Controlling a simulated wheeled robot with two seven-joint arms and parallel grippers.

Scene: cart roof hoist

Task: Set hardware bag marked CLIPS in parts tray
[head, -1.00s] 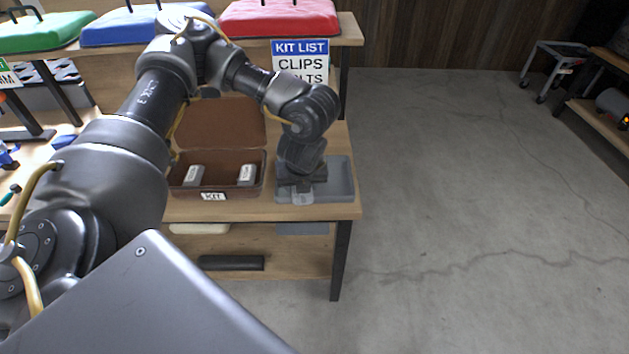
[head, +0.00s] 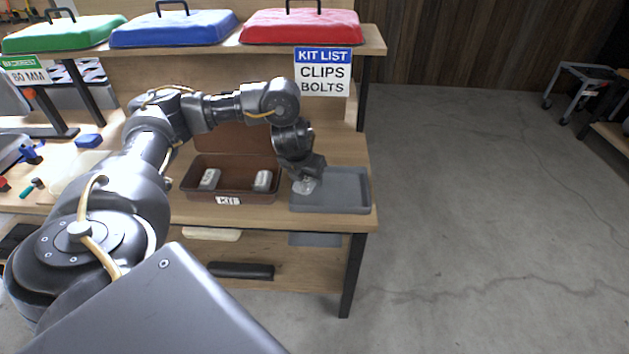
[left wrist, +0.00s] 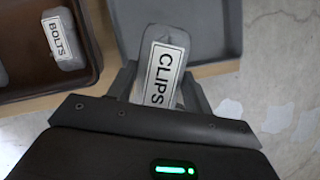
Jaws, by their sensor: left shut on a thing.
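My left gripper (head: 308,174) is shut on a pale grey hardware bag (left wrist: 163,65) whose white label reads CLIPS. In the head view the bag (head: 305,187) hangs at the left part of the grey parts tray (head: 350,204); I cannot tell whether it touches the tray floor. In the left wrist view the bag sits between the two fingers, with the tray (left wrist: 215,25) behind it. My right gripper is not in view.
A brown open case marked KIT (head: 232,192) stands left of the tray with two bags inside; one reads BOLTS (left wrist: 63,40). A KIT LIST sign (head: 323,72) hangs above from the shelf with coloured lids. The tray's right side is empty.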

